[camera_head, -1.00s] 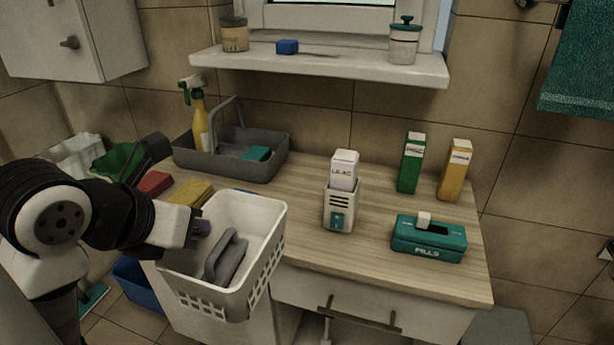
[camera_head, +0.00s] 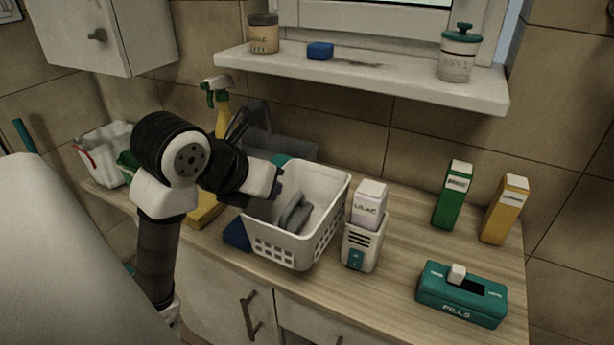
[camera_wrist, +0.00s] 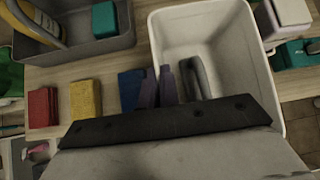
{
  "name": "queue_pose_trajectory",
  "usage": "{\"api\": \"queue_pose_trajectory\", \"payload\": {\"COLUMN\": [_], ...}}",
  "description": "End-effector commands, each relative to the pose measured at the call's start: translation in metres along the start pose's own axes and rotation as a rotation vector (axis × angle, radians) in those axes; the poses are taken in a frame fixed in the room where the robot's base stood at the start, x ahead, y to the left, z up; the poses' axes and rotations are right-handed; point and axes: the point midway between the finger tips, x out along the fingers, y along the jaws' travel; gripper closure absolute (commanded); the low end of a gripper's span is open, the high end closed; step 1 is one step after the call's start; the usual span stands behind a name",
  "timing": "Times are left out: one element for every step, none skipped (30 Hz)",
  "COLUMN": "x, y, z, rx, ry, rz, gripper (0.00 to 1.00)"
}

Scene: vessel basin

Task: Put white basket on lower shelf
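The white basket (camera_head: 330,215), with a slotted side, is over the counter near its front edge; I cannot tell whether it touches the top. A grey handled object (camera_head: 295,213) lies inside. My gripper (camera_head: 276,188) is at the basket's left wall. In the wrist view the two fingers (camera_wrist: 167,86) are close together at the left rim of the basket (camera_wrist: 222,45), apparently shut on it; the exact contact is partly hidden. No lower shelf can be clearly made out in the current views.
A lilac-labelled box in a white holder (camera_head: 362,245) stands just right of the basket. A teal pill box (camera_head: 462,295) and green (camera_head: 453,195) and yellow (camera_head: 504,210) cartons are farther right. Sponges (camera_wrist: 86,99) and a grey basin (camera_wrist: 75,50) are left. A window shelf (camera_head: 380,85) hangs above.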

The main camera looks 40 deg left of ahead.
Motion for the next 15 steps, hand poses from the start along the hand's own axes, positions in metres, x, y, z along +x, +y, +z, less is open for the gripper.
{"api": "queue_pose_trajectory", "payload": {"x": [0.009,0.014,0.021,0.027,0.033,0.039,0.044,0.049,0.054,0.058,0.061,0.066,0.069,0.072,0.075], "y": [-0.002,-0.002,-0.002,-0.002,-0.002,-0.001,-0.001,-0.001,-0.001,-0.001,-0.001,-0.001,-0.001,-0.001,-0.001], "z": [0.013,0.018,0.026,0.032,0.037,0.044,0.048,0.053,0.058,0.061,0.065,0.069,0.072,0.074,0.077], "rx": [0.001,0.002,0.002,0.002,0.002,0.001,0.001,0.001,0.001,0.001,0.001,0.001,0.001,0.001,0.0], "ry": [0.002,0.002,0.002,0.002,0.002,0.002,0.001,0.002,0.002,0.001,0.0,0.0,0.001,0.001,0.001], "rz": [-0.005,-0.005,-0.005,-0.004,-0.004,-0.004,-0.004,-0.003,-0.003,-0.002,-0.003,-0.002,-0.001,-0.001,-0.002], "gripper": [1.0,1.0,1.0,1.0,1.0,1.0,1.0,1.0,1.0,1.0,1.0,1.0,1.0,1.0,1.0]}}
